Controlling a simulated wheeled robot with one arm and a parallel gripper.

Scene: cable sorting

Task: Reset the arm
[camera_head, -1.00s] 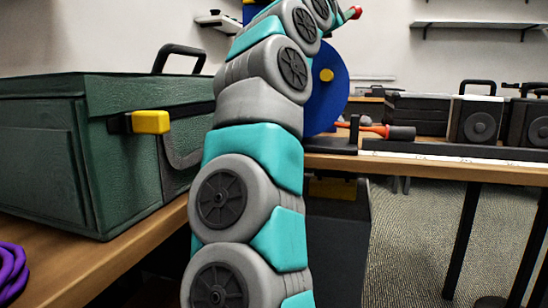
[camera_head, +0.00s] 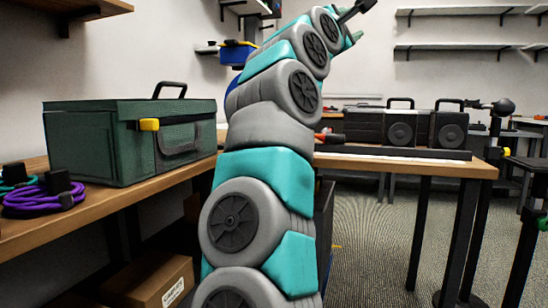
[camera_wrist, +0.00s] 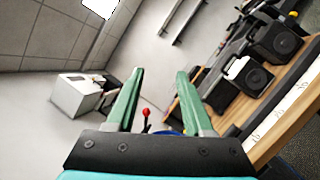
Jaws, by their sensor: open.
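My arm rises through the middle of the head view, bent up and to the right, with its end near the top edge. In the wrist view my gripper (camera_wrist: 160,74) shows two green fingers spread apart with nothing between them. It is in the air, tilted toward the wall and ceiling, touching nothing. In the head view the end of the arm is small and the fingers are hard to make out.
A green case (camera_head: 95,145) with a yellow latch stands on the left wooden table. Coiled purple cable (camera_head: 42,200) lies near it. Black speaker boxes (camera_head: 400,128) stand on the back table. A cardboard box (camera_head: 145,285) is below. Floor at right is largely open.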

